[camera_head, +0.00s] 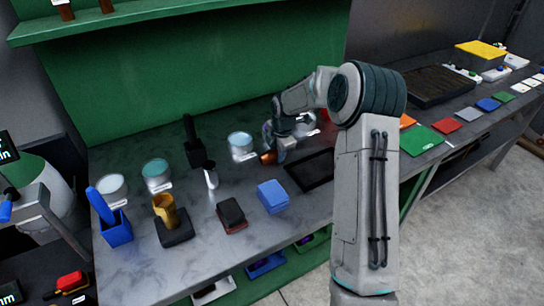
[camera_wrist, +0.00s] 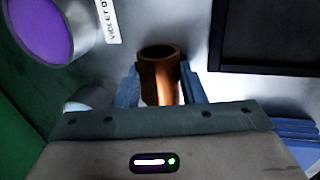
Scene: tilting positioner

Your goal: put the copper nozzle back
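The copper nozzle (camera_head: 268,157) is at the end of my gripper (camera_head: 284,148), over the back middle of the grey bench in the head view. In the wrist view the copper nozzle (camera_wrist: 160,68) stands between the two blue-grey fingers of my gripper (camera_wrist: 161,88), its open round mouth toward the camera. The fingers press against it from both sides, and its lower part is hidden by the gripper body. Whether it touches the bench cannot be told.
A dark tray (camera_head: 308,169) and blue block (camera_head: 272,196) lie near the gripper. A lidded jar (camera_head: 241,146), silver piece (camera_head: 210,176), black upright tool (camera_head: 194,150), yellow cup on a dark block (camera_head: 166,212) and dark red block (camera_head: 231,214) stand left. A violet dish (camera_wrist: 38,25) shows in the wrist view.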

